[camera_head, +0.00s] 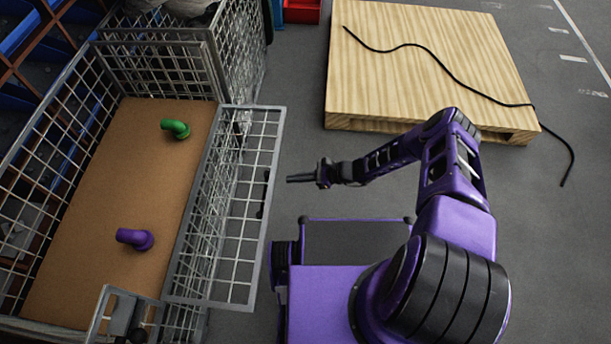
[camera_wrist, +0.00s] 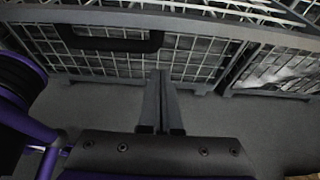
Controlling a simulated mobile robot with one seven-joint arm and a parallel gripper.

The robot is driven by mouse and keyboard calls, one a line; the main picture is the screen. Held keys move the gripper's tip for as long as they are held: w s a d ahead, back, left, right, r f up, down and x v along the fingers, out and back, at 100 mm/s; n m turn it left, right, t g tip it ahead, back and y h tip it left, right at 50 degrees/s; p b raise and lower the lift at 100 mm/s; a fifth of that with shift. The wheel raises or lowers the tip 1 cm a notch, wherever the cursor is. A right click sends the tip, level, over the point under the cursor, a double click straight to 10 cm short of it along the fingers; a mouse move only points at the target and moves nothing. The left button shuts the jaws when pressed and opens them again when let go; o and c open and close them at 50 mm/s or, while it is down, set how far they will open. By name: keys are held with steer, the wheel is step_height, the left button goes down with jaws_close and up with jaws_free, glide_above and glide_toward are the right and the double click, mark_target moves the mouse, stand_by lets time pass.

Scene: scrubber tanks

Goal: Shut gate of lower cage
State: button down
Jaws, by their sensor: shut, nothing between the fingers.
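A wire cage (camera_head: 35,172) with a brown floor stands at the left of the head view. A grey mesh gate (camera_head: 235,203) on its right side leans outward from the cage, so it stands open. A black handle (camera_wrist: 110,41) is on the mesh in the wrist view, left of my fingertips. My gripper (camera_head: 291,179) is shut and empty, just right of the gate's outer edge and apart from it in the head view. In the wrist view my gripper (camera_wrist: 159,73) points toward the mesh. I cannot tell whether it touches.
A green elbow pipe (camera_head: 176,129) and a purple one (camera_head: 136,239) lie in the cage. Another mesh cage (camera_head: 240,50) stands behind. A wooden platform (camera_head: 420,60) with a black cable (camera_head: 440,65) is at the back right. Grey floor is free between them.

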steer(key=shift+w+a+r, duration=0.1)
steer(key=shift+a+r, duration=0.6)
steer(key=shift+a, duration=0.2)
steer(key=shift+w+a+r, duration=0.1)
steer(key=shift+a+r, duration=0.55)
steer(key=shift+a, duration=0.2)
steer(key=shift+r+p, duration=0.1)
steer(key=shift+p, duration=0.25)
